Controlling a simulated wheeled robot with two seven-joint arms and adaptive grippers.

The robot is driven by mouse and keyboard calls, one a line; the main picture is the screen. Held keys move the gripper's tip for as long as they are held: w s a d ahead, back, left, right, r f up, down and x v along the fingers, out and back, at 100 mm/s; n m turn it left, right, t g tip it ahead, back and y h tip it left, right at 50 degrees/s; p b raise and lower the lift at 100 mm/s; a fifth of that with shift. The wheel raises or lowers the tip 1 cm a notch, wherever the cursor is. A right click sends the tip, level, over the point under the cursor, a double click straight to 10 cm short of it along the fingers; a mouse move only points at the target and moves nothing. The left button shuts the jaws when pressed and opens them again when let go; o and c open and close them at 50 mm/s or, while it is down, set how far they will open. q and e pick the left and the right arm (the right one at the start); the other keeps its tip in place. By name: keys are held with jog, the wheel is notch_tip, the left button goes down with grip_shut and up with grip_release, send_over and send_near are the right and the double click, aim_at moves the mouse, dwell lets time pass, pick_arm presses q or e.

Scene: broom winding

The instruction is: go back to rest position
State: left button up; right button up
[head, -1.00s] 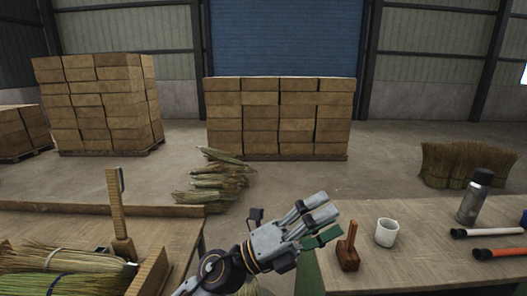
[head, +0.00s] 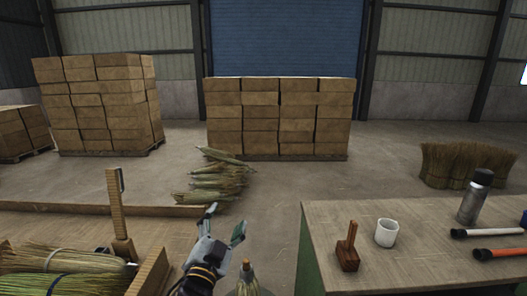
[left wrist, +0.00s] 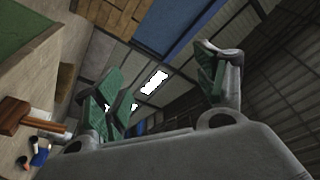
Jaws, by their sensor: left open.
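My left gripper (head: 224,225) is in the lower middle of the head view, in the gap between the two tables. Its fingers point up and away and stand apart, with nothing between them. In the left wrist view the open fingers (left wrist: 160,85) with green pads show against the wall and roof. My right gripper is not in view.
The right table (head: 430,240) holds a wooden mallet (head: 347,252), a white mug (head: 386,233), a flask (head: 475,198) and tools. The left table (head: 30,226) holds broom bundles (head: 60,262). A broom top (head: 246,275) stands close right of my gripper.

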pick_arm(q)
jog(key=s+a+f+n+g+y, duration=0.2)
jog(key=a+f+n+g+y, duration=0.3)
jog(key=f, duration=0.6)
jog(key=s+a+f+n+g+h, duration=0.1)
jog(key=s+a+f+g, duration=0.2)
jog(key=s+f+g, duration=0.55)
jog(key=s+a+f+n+g+h, duration=0.1)
jog(key=s+a+f+n+g, duration=0.2)
jog(key=s+f, duration=0.9)
jog(key=s+a+f+m, duration=0.1)
jog(key=s+f, duration=0.1)
jog(key=f, duration=1.4)
jog(key=s+a+f+m, duration=0.1)
jog(key=s+f, duration=0.1)
jog(key=f, duration=1.4)
jog(key=s+a+f+g, duration=0.1)
jog(key=s+a+f, duration=0.1)
jog(key=s+f, duration=0.8)
jog(key=s+a+f+g, duration=0.1)
jog(key=s+a+f, duration=0.2)
jog(key=s+f, duration=0.6)
jog(key=shift+s+a+f+y, duration=0.2)
jog(key=shift+s+f+y, duration=0.15)
jog(key=shift+s, duration=0.7)
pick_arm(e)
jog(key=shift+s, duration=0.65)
